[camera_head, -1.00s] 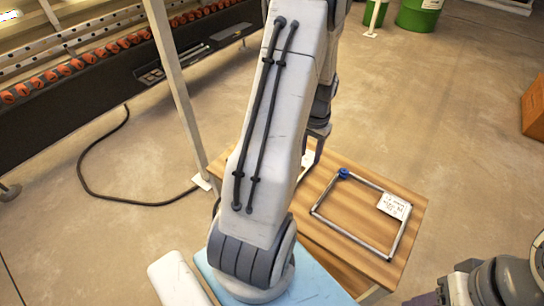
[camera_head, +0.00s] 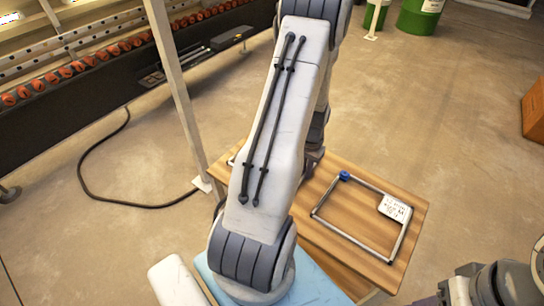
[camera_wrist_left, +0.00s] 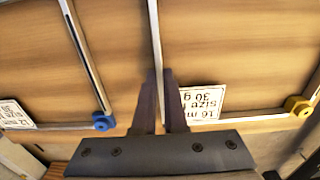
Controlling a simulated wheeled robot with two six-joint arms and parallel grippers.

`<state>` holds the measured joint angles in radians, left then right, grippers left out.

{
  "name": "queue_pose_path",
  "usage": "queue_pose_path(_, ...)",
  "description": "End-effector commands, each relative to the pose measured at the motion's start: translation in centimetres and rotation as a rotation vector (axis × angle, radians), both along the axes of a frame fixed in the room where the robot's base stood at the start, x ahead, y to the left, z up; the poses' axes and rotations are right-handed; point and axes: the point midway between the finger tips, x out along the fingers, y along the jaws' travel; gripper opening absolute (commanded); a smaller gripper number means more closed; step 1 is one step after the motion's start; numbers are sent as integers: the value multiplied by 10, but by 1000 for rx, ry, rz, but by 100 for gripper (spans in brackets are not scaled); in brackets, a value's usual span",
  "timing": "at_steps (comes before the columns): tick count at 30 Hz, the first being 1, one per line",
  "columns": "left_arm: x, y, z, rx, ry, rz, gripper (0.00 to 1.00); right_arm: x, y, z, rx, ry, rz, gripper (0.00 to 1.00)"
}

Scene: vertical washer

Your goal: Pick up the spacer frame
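Two spacer frames show in the left wrist view. One has a yellow corner (camera_wrist_left: 298,106) and a white label (camera_wrist_left: 201,104); its thin metal side bar (camera_wrist_left: 155,35) runs down between my left fingertips. My left gripper (camera_wrist_left: 159,80) has its fingers close together on either side of this bar, apparently shut on it. In the head view the arm hides this gripper and most of that frame. The other spacer frame (camera_head: 330,226), with a blue corner and a white label, lies flat on the wooden table. My right gripper (camera_head: 430,299) is cut off at the lower right.
The wooden table (camera_head: 413,217) carries both frames, which lie side by side. A pale post (camera_head: 178,95) rises left of the table. A dark machine with orange rollers (camera_head: 65,75) stands at the back left.

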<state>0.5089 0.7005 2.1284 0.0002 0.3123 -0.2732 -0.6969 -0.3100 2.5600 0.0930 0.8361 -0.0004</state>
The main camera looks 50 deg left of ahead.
Motion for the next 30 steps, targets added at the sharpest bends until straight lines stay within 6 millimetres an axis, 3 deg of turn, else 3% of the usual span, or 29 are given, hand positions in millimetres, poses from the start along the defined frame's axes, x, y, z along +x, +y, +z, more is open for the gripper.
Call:
queue_pose_path(14,0,0,5,0,-1,0,0,0,0,0,0,0,0,50)
queue_pose_path(22,2,1,44,3,-5,0,0,0,0,2,0,0,0,50)
queue_pose_path(30,-28,-55,79,2,-3,-6,0,0,0,2,0,0,0,50)
